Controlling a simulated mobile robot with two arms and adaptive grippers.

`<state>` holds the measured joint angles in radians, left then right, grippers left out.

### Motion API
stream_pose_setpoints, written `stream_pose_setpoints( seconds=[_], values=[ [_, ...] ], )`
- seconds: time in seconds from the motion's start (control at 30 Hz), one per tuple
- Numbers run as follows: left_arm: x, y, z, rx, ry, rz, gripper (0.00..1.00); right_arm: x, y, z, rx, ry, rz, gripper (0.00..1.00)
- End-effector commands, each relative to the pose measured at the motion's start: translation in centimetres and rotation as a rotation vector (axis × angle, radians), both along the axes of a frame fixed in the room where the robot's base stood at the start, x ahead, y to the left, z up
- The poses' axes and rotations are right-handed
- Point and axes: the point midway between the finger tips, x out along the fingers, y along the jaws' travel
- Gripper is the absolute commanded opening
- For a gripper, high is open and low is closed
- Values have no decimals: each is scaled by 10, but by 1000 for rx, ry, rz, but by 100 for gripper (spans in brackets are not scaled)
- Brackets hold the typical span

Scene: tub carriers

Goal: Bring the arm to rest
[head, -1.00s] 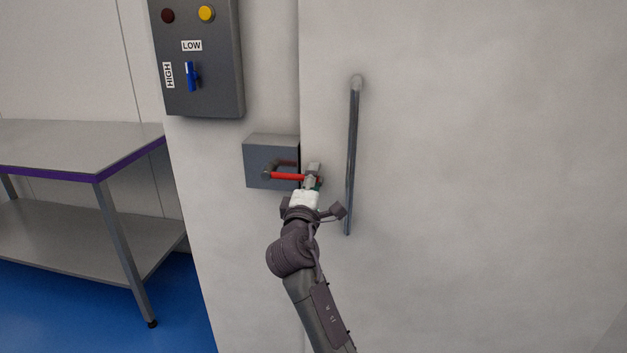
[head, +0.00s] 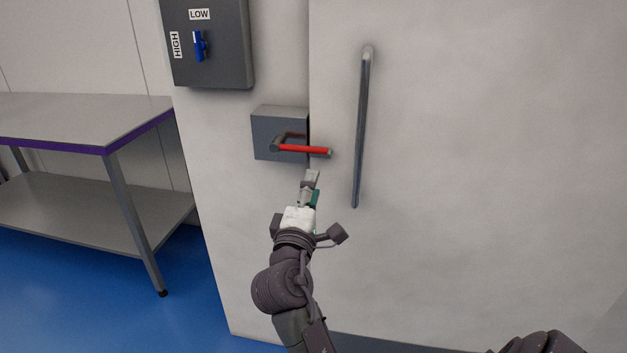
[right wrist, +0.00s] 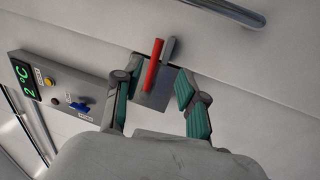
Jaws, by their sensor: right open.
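My right gripper (head: 310,185) is in front of the pale wall, just below the red lever handle (head: 303,149). In the head view it stands apart from the handle. The right wrist view shows its two green-padded fingers (right wrist: 157,100) spread, with nothing between the pads. The red handle also shows in the right wrist view (right wrist: 153,66), beyond the fingertips. The handle sticks out to the right from a grey latch box (head: 263,137). My left gripper is not in view; a dark part of my own body shows at the bottom right of the head view.
A long vertical bar handle (head: 362,130) is on the pale door (head: 480,160), right of the latch. A dark control box (head: 220,55) with a blue switch hangs above left. A metal table (head: 75,118) stands at left. The blue floor (head: 60,290) in front is clear.

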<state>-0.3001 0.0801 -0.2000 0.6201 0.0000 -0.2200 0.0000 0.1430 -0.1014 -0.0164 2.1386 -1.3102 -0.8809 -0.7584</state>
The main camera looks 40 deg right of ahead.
Motion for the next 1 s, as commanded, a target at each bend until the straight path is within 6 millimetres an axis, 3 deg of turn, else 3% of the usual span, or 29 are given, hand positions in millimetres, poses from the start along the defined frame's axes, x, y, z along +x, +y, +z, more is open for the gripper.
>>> stream_pose_setpoints(
  seconds=[0.5, 0.63, 0.77, 0.9, 1.0],
  values=[
    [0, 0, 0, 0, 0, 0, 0, 1, 0, -1, 0, 1, 2, 41],
    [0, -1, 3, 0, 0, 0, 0, 15, 8, -21, 23, 36, 49, 41],
    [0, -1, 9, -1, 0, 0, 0, 45, 29, -84, 103, 127, 169, 41],
    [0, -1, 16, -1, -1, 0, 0, 65, 60, -186, 257, 257, 313, 41],
    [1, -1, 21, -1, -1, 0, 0, 61, 81, -261, 389, 345, 383, 41]
  ],
)
